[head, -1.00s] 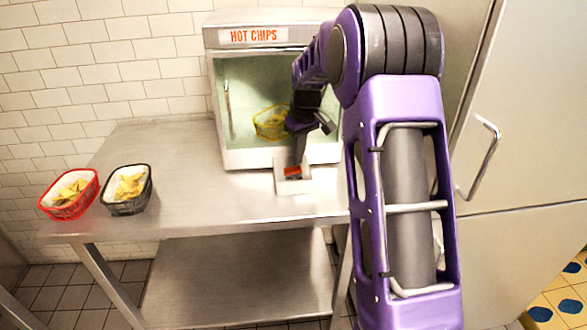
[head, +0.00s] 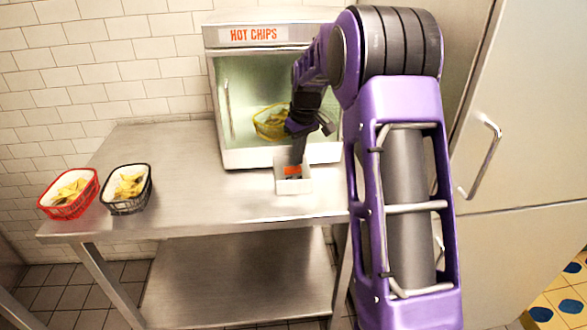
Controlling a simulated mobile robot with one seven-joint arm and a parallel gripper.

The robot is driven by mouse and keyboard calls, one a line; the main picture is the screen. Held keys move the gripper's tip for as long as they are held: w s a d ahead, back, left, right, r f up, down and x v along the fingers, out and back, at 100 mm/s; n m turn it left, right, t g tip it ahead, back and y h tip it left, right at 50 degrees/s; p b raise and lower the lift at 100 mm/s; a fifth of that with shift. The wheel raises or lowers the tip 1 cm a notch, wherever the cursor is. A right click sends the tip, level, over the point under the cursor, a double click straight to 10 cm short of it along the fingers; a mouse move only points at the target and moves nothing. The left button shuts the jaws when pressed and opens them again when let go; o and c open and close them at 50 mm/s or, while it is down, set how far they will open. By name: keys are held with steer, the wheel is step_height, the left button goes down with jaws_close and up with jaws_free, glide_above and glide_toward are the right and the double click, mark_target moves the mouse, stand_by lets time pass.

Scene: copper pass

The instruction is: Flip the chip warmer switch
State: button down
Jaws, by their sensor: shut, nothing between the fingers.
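The chip warmer (head: 217,100) is a white glass-fronted cabinet with a "HOT CHIPS" sign, at the back of the steel table. A yellow basket of chips (head: 268,122) shows inside it. The switch is a small white box (head: 293,186) with an orange-red rocker (head: 292,170), on the table before the warmer. My gripper (head: 298,158) is shut and empty, pointing down at the rocker. Its tips overlap the back of the switch box in this view; I cannot tell whether they touch it. Which way the rocker is tilted is too small to tell.
A red basket (head: 68,207) and a black basket (head: 127,207), both with chips, stand on the left of the steel table (head: 210,200). The tabletop between them and the switch is clear. A tall pale cabinet with a handle (head: 484,160) stands on the right.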

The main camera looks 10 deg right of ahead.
mark_target(298, 168)
steer(key=shift+f+b, duration=0.3)
steer(key=shift+f, duration=0.35)
steer(key=shift+r, duration=0.15)
step_height(298, 168, up, 7)
steer(key=p, duration=0.5)
steer(key=shift+p, duration=0.3)
steer(key=shift+a, duration=0.1)
